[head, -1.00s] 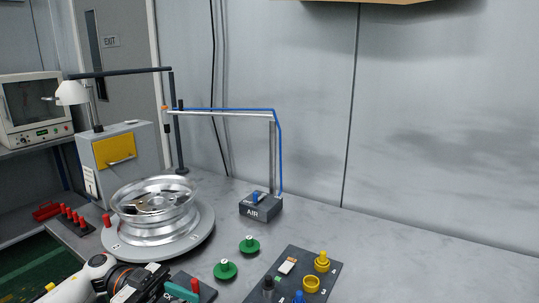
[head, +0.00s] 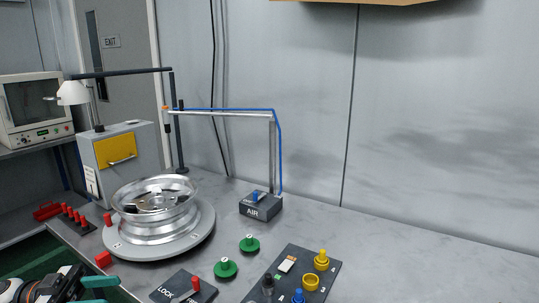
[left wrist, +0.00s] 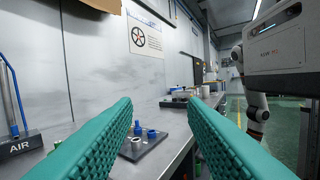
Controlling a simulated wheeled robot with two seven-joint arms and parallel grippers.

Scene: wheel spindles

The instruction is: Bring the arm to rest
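My left gripper (head: 99,291) shows at the bottom left corner of the head view, with teal fingers cut off by the lower edge. In the left wrist view my left gripper (left wrist: 160,102) has its two teal fingers wide apart with nothing between them. It is left of the LOCK panel (head: 172,290) and in front of the wheel. My right gripper is in neither view. The silver wheel (head: 150,231) sits on a round grey turntable (head: 128,250).
Two green knobs (head: 225,268) stand on the bench. A dark panel (head: 330,268) holds yellow, blue and black pieces. An AIR box (head: 260,207) stands behind, with a blue hose on a post. The bench's right part is clear.

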